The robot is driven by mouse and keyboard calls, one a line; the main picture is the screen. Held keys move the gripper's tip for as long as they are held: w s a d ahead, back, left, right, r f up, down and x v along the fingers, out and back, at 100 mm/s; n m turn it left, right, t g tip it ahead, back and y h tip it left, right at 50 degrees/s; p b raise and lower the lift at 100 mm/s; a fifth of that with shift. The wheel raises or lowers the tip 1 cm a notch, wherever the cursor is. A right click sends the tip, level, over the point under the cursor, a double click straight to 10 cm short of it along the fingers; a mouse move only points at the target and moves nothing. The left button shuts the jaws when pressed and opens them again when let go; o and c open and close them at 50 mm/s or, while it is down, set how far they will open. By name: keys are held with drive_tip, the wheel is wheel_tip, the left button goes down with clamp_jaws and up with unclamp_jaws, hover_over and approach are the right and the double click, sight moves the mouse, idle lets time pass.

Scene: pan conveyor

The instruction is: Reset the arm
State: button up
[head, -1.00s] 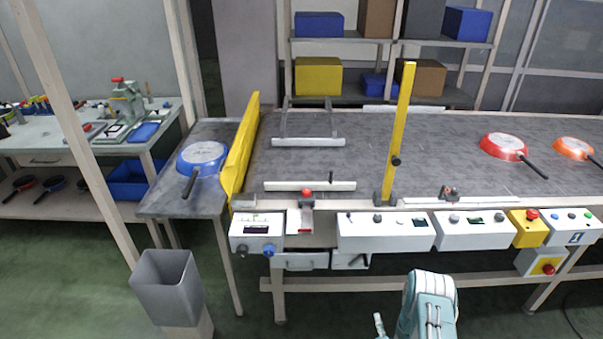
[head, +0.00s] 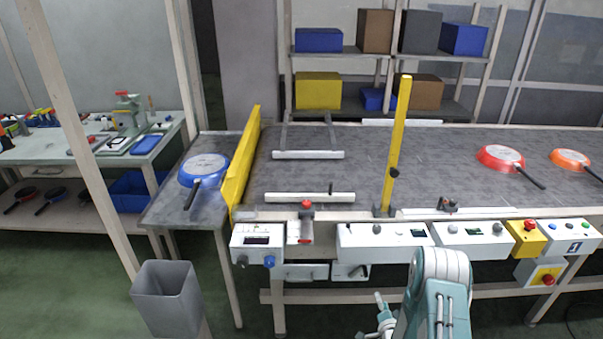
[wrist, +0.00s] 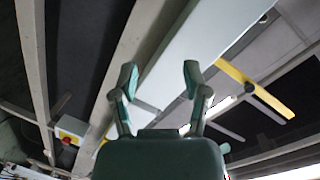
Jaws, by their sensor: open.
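My gripper (wrist: 158,78) is open and empty in the wrist view, its two green fingers spread apart. Nothing lies between the fingers, and the long white control box (wrist: 190,45) shows behind them. In the head view my arm is at the bottom right of centre, in front of the conveyor table (head: 320,180). Part of my gripper (head: 378,318) shows low beside the arm, near the bottom edge. It touches no pan.
A blue pan (head: 204,170) lies on the left side table, left of the yellow barrier (head: 240,165). A red pan (head: 500,157) and an orange pan (head: 571,159) lie on the right. A yellow post (head: 397,145) stands mid-table. A grey bin (head: 167,298) is at lower left.

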wheel_tip(320, 180, up, 22)
drive_tip(key=w+a+n+g, duration=0.2)
drive_tip(key=w+n+g, duration=0.1)
drive_tip(key=n+g, duration=0.1)
drive_tip(key=s+a+r+n+g+h, duration=0.1)
drive_tip(key=s+a+r+n+g, duration=0.15)
drive_tip(key=s+r, duration=0.95)
drive_tip(key=s+a+r+n+g, duration=0.1)
drive_tip(key=s+r, duration=0.1)
drive_tip(key=s, duration=0.6)
drive_tip(key=s+a+r+n+g, duration=0.1)
drive_tip(key=s+a+r+n, duration=0.1)
drive_tip(key=s, duration=0.6)
drive_tip(key=s+a+r+n+g+y, duration=0.1)
drive_tip(key=s+a+r+g, duration=0.1)
drive_tip(key=s, duration=0.6)
drive_tip(key=shift+r+n, duration=0.35)
drive_tip(key=shift+r, duration=0.55)
drive_tip(key=shift+w, duration=0.1)
